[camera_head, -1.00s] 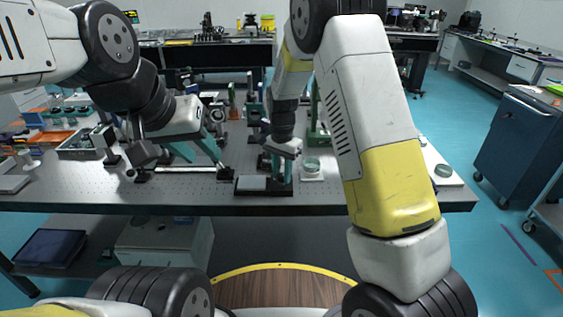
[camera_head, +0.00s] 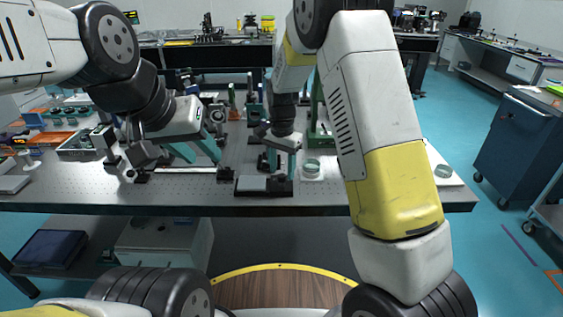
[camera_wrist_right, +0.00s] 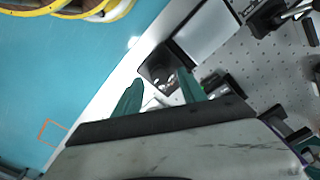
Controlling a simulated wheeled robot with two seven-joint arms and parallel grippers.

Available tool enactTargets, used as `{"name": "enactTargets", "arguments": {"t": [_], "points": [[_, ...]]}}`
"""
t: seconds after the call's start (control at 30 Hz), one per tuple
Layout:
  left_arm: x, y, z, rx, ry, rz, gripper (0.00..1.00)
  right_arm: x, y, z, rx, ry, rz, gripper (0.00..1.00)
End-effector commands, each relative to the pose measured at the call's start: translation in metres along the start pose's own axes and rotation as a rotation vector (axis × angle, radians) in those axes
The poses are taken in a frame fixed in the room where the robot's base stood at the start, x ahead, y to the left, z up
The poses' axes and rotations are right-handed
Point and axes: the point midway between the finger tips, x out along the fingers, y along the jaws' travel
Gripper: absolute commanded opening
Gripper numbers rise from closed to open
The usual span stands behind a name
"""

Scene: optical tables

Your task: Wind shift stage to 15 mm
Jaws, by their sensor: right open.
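A low black stage (camera_head: 262,187) with a pale grey top plate sits near the front edge of the optical table. In the right wrist view its grey plate (camera_wrist_right: 207,33) and a dark end block (camera_wrist_right: 160,66) show. My right gripper (camera_head: 283,172) points down at the stage's right end. In the wrist view its two green fingers (camera_wrist_right: 160,80) are apart, with the dark block just beyond and between them. I cannot make out a knob or scale reading. My left gripper (camera_head: 196,154) has its teal fingers apart above the table, left of the stage, near a rail.
The perforated optical table (camera_head: 90,194) has clear surface at its front left. Posts and mounts stand behind. A blue cabinet (camera_head: 520,150) is at right.

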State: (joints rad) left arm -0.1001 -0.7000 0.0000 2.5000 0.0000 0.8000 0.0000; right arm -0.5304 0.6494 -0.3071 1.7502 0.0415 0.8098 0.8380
Motion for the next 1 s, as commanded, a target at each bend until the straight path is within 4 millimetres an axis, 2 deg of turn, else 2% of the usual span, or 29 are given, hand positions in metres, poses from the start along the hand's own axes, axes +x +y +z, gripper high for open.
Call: {"name": "enactTargets", "arguments": {"t": [0.1, 0.3, 0.43, 0.77, 0.87, 1.0], "points": [[0.0, 0.0, 0.0, 0.0, 0.0, 0.0, 0.36, -0.024, -0.001, -0.001, -0.001, 0.004, -0.005, 0.49], [0.0, 0.0, 0.0, 0.0, 0.0, 0.0, 0.36, -0.051, -0.001, 0.0, 0.0, 0.002, -0.004, 0.49], [0.0, 0.0, 0.0, 0.0, 0.0, 0.0, 0.36, -0.057, -0.001, 0.0, 0.0, 0.002, -0.002, 0.49], [0.0, 0.0, 0.0, 0.0, 0.0, 0.0, 0.36, -0.06, 0.001, 0.0, -0.001, 0.001, -0.006, 0.49], [0.0, 0.0, 0.0, 0.0, 0.0, 0.0, 0.36, -0.073, 0.01, 0.0, -0.016, 0.0, -0.031, 0.49], [0.0, 0.0, 0.0, 0.0, 0.0, 0.0, 0.36, -0.113, 0.041, 0.005, -0.075, 0.007, -0.111, 0.49]]}}
